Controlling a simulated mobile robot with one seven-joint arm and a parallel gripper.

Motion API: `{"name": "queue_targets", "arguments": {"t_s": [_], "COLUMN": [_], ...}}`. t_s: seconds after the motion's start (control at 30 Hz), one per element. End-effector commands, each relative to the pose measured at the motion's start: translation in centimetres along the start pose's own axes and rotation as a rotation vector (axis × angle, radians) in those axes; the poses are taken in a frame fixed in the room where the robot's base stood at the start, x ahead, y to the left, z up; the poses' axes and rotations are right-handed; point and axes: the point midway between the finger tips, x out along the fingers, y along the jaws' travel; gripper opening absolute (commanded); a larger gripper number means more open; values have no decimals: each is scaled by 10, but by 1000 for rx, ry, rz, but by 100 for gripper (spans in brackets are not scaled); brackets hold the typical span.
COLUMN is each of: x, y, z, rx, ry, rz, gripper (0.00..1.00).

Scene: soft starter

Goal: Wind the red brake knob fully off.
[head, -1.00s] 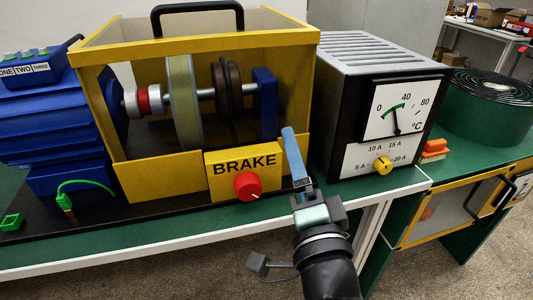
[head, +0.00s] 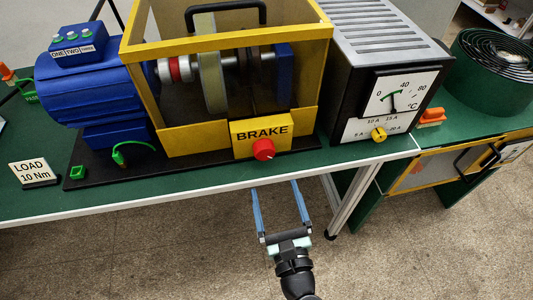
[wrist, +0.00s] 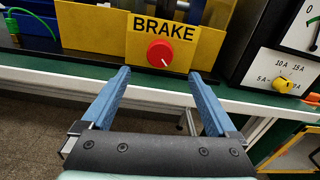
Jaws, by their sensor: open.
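The red brake knob (head: 264,149) is on the yellow BRAKE panel (head: 245,133) at the front of the yellow-framed machine. In the wrist view the knob (wrist: 160,53) has a small white mark at its lower right. My gripper (head: 276,184) is open and empty, in front of the table edge and below the knob. In the wrist view its two blue fingers (wrist: 163,75) stand wide apart, with the knob beyond and between them. The fingers do not touch the knob.
The grey meter box (head: 385,85) with a yellow dial (head: 378,135) stands right of the panel. A blue motor (head: 85,90) and a LOAD 10 Nm sign (head: 34,173) are at left. The table's white front edge (head: 150,202) lies between gripper and panel. Floor space in front is clear.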

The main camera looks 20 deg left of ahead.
Motion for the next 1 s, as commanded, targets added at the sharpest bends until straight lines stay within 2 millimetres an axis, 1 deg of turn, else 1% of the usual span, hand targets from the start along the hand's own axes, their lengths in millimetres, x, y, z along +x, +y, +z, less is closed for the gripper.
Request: {"name": "queue_targets", "arguments": {"t_s": [0.03,0.2,0.4,0.5,0.6,0.9,0.93,1.0], "x": [13,50,82,92,97,99,99,99], "y": [0,0,0,0,0,0,0,0], "z": [2,2,1,1,1,1,1,1], "rx": [-2,-4,-4,-5,-5,-5,-5,-5], "ry": [-3,-3,-2,-2,-1,0,0,0], "rz": [2,2,1,1,1,0,0,0], "gripper": [94,94,94,94,94,94,92,79]}}
